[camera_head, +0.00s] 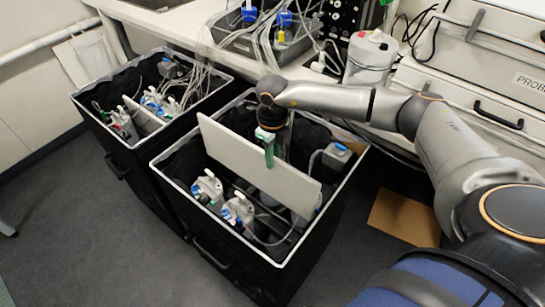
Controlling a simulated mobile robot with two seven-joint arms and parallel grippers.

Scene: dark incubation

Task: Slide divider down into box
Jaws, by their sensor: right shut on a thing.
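The divider (229,147) is a flat white panel. It stands upright and runs lengthwise across the black box (163,165), with its top edge above the white rim and its lower part inside the box. My right gripper (267,153) is shut on the divider's top edge near its middle, and its green fingers show against the panel. The near compartment holds grey-white devices with blue parts (238,210) and cables. Part of the far compartment is hidden behind the divider and my arm. My left gripper is not in view.
A second black box (90,112) on the left holds similar devices and a white divider. Behind are a bench with a grey cable tray (238,42) and a white canister (370,57). Cardboard (403,217) lies on the floor at right. Floor at front left is clear.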

